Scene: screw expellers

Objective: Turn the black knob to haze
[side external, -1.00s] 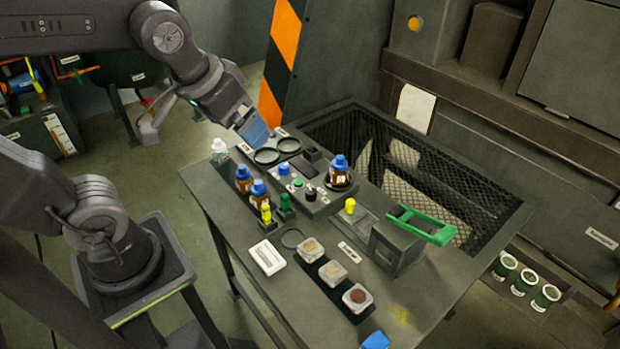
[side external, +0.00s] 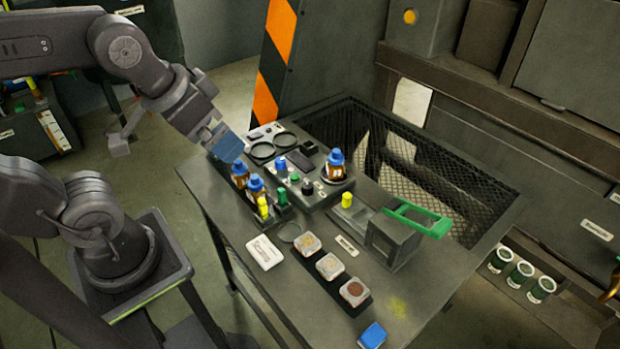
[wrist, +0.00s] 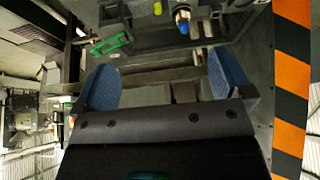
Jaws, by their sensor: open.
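The black knob (side external: 307,187) stands on a dark control panel (side external: 321,197) on the table in the side external view, close to a green button (side external: 295,177) and a blue button (side external: 281,164). Its setting and any "haze" label are too small to read. My gripper (side external: 226,145), with blue fingers, hangs above the table's back left, to the left of the panel and apart from the knob. In the wrist view its two blue fingers (wrist: 164,82) are spread wide with nothing held between them. I cannot pick out the black knob in the wrist view.
Blue-capped brown bottles (side external: 256,188) stand between my gripper and the panel's front. Another bottle (side external: 335,167) stands right of the knob. A striped post (side external: 276,50) rises behind.

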